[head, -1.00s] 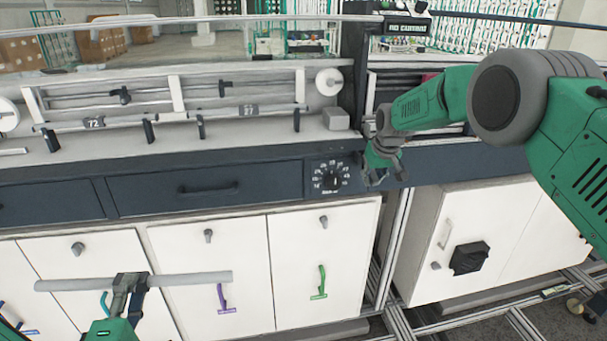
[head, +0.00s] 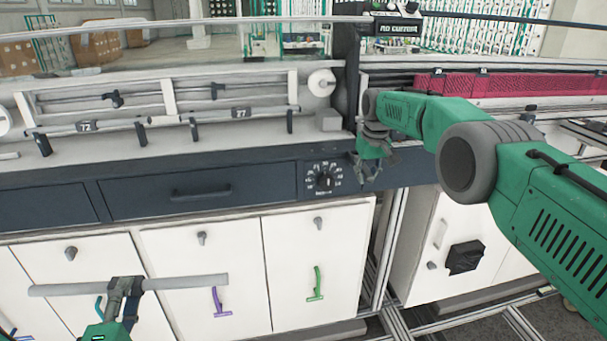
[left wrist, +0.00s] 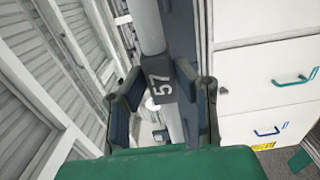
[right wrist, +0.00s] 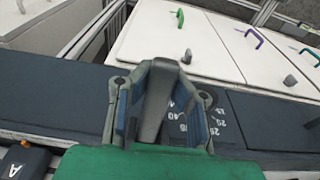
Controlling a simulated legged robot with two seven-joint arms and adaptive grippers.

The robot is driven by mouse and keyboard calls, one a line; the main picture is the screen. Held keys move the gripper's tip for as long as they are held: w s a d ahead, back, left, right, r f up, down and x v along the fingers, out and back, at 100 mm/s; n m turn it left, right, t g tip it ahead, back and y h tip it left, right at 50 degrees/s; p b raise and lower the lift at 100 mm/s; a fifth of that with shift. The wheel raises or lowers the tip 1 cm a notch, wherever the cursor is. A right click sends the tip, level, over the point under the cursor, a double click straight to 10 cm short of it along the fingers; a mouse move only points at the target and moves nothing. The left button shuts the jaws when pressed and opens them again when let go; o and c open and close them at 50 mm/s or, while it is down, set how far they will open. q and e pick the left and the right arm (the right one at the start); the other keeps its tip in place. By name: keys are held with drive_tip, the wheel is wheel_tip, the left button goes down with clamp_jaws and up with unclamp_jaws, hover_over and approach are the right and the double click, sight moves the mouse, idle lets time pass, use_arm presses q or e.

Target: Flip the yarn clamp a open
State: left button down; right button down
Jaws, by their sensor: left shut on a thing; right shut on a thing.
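My right gripper (head: 366,172) is beside the numbered dial (head: 323,178) at the dark front panel. In the right wrist view its fingers (right wrist: 157,95) are closed around a tapered grey lever-like piece (right wrist: 155,110); the arm hides this spot in the head view. A dark block marked "A" (right wrist: 18,165) shows at the lower left of the right wrist view; I cannot tell whether it joins the grey piece. My left gripper (head: 124,288) is shut on a long grey rod (head: 185,282). A dark tag marked "57" (left wrist: 160,84) sits on the rod between its fingers.
White cabinet doors (head: 318,265) with coloured handles stand below the dark drawers (head: 140,190). Rails with dark clips and a number tag 77 (head: 241,113) run along the worktop. A red panel (head: 520,82) lies behind my right arm.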

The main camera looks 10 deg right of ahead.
sight(368, 173)
drive_tip(key=shift+w+r, duration=0.35)
drive_tip(key=shift+r, duration=0.3)
drive_tip(key=c, duration=1.4)
unclamp_jaws()
drive_tip(key=shift+f, duration=0.25)
drive_tip(key=shift+r, duration=0.1)
wheel_tip(368, 173, up, 12)
drive_tip(key=s, duration=0.1)
drive_tip(key=shift+s+f, duration=0.2)
drive_tip(key=shift+f, duration=0.05)
